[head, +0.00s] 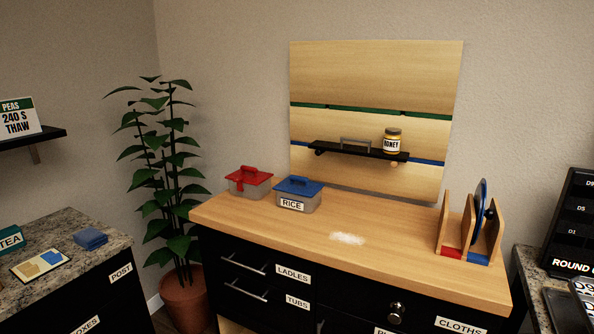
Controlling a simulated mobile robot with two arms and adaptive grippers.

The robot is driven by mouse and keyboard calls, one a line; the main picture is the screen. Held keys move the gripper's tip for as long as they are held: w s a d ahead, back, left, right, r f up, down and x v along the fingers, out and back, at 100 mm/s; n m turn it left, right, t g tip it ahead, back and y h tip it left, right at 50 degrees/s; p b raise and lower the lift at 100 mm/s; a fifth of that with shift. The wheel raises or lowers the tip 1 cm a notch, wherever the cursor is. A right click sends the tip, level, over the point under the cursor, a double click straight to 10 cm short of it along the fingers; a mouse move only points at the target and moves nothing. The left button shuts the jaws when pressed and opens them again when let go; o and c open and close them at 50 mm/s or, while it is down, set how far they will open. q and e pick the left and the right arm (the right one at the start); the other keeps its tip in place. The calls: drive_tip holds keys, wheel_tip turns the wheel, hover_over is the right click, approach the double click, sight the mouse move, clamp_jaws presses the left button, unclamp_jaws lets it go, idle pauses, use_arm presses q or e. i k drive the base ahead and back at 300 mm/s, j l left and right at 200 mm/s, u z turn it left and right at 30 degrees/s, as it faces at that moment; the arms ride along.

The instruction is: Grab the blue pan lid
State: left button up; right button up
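The blue pan lid (480,206) stands on edge in a wooden rack (443,224) at the right end of the wooden counter. It sits between the middle and right dividers, above a blue strip (478,259). A dark knob-like part shows on its right side, and the dividers partly hide it. The slot to its left has a red strip (451,252) and looks empty. Neither of my grippers is in view.
A tub labelled RICE with a blue lid (299,187) and a red-lidded tub (248,178) stand at the counter's left. White powder (347,239) lies mid-counter. A honey jar (392,141) sits on a wall shelf. A dark panel (573,222) stands right of the rack.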

sight(480, 198)
drive_tip(key=k+l+z, duration=0.15)
drive_tip(key=l, duration=0.35)
drive_tip(key=k+l+z, duration=0.2)
drive_tip(key=l, duration=0.35)
drive_tip(key=l+z, duration=0.15)
drive_tip(key=l, duration=0.35)
drive_tip(key=i+j+z, duration=0.25)
drive_tip(key=z, duration=0.25)
drive_tip(key=i+j+z, duration=0.25)
drive_tip(key=j+z, duration=0.25)
drive_tip(key=i+j+z, duration=0.2)
drive_tip(key=j+z, duration=0.25)
drive_tip(key=l, duration=0.1)
